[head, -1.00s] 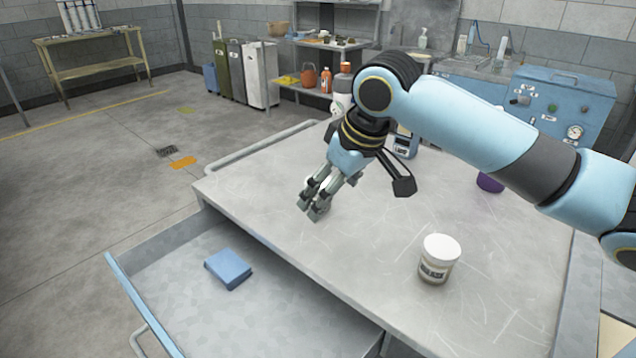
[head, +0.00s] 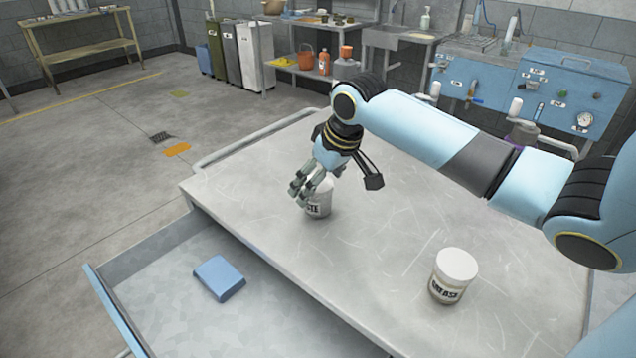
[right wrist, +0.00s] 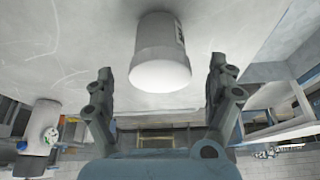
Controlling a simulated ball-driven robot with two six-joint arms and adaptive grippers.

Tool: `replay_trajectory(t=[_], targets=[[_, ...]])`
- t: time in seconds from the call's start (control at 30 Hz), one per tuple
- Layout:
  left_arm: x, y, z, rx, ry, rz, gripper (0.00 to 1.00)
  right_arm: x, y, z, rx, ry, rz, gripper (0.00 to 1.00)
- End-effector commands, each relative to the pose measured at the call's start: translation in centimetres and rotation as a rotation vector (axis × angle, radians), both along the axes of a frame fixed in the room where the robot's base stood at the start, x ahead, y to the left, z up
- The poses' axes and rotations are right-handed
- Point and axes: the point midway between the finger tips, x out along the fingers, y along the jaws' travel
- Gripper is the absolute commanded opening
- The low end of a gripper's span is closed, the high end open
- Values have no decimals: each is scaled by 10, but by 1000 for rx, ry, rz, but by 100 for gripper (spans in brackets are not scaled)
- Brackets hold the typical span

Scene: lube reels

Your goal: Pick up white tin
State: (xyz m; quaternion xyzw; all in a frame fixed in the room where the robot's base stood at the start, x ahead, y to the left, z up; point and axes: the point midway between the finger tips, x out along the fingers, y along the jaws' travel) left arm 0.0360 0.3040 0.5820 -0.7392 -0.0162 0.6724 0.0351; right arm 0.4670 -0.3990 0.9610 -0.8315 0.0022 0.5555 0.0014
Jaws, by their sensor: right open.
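A white tin (head: 319,205) with a dark label ending in "TE" stands upright on the grey table top (head: 375,240). Its upper part is partly hidden by my right gripper (head: 300,190). In the right wrist view the white tin (right wrist: 160,65) appears between the two spread fingers of my right gripper (right wrist: 161,72), with visible gaps on both sides. The gripper is open and holds nothing. A second white-lidded jar (head: 453,275), labelled GREASE, stands upright near the front right of the table. My left gripper is not in view.
An open drawer (head: 165,262) below the table's left front edge holds a blue block (head: 219,278). The table between the tin and the grease jar is clear. A blue cabinet (head: 570,90) with a gauge stands at the back right.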

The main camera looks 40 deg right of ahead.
Motion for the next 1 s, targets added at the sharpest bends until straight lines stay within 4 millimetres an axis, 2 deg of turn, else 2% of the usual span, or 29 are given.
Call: replay_trajectory(t=[0.03,0.13,0.33,0.57,0.83,1.0], targets=[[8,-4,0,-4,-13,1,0,3,1,-5,3,0,-1,89],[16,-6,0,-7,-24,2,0,5,1,-11,1,-1,-1,89],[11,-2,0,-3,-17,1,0,5,0,-11,0,-1,1,89],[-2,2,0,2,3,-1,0,5,0,-11,0,-1,1,60],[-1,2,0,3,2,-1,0,5,0,-11,0,-1,0,25],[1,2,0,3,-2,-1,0,5,0,-11,0,-1,1,22]])
